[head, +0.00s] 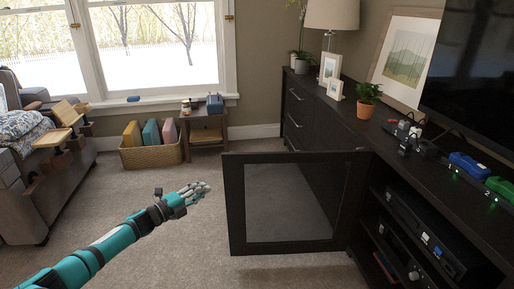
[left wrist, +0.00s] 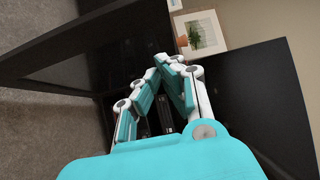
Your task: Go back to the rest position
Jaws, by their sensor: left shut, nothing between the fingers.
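My left gripper (head: 196,190) reaches in from the lower left of the head view, over the carpet. It is left of the open glass cabinet door (head: 290,205) and looks clear of it. In the left wrist view its white and teal fingers (left wrist: 165,62) meet at the tips, shut with nothing between them. The dark media cabinet (head: 342,125) runs along the right side of the head view. My right gripper is in neither view.
The door stands swung out into the room, baring shelves with a black device (head: 425,230). A potted plant (head: 367,100) and chargers stand on the cabinet top. A wicker basket (head: 150,156), a side table (head: 207,135) and a sofa (head: 30,200) are farther off. Carpet between is free.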

